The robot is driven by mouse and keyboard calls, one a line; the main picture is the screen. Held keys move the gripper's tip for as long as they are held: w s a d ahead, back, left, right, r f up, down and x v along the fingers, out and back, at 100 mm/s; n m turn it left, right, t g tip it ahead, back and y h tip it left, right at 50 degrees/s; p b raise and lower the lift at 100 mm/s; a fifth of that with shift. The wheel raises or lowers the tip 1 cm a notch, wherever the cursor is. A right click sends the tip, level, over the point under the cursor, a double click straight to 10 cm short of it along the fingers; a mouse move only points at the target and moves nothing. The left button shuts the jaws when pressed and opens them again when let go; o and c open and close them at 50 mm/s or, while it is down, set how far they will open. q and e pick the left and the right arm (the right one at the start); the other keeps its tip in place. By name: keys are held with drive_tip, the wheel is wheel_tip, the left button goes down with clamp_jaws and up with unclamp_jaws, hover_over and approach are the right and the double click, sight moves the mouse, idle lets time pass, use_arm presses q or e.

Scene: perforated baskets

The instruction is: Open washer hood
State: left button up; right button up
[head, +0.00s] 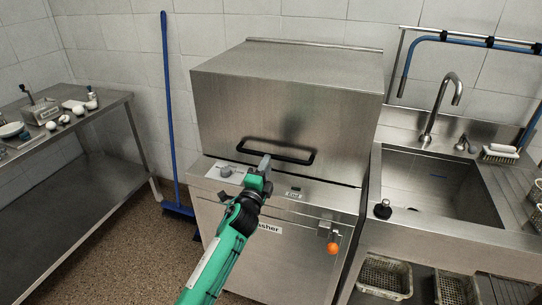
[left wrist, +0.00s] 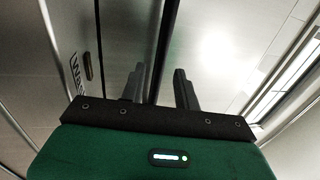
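The washer hood (head: 285,100) is a large stainless steel box, lowered onto the washer body (head: 290,250). A black bar handle (head: 300,158) runs across the lower front of the hood. My left gripper (head: 264,163) is at the handle's lower edge, left of its middle. In the left wrist view, the left gripper's fingers (left wrist: 160,80) are apart. The black handle (left wrist: 166,40) runs between them with gaps at the sides, so the gripper is open around or just before it. My right gripper is not in view.
A sink (head: 435,185) with a tap (head: 440,110) stands to the right, with baskets (head: 385,277) below. A steel table (head: 75,145) with small items is at the left. A blue broom (head: 170,110) leans on the wall. An orange ball (head: 332,248) is on the washer front.

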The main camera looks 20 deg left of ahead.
use_arm(q)
drive_tip(key=shift+w+r, duration=0.25)
drive_tip(key=shift+w, duration=0.95)
drive_tip(key=shift+w+r, duration=0.2)
drive_tip(key=shift+w, duration=1)
clamp_jaws()
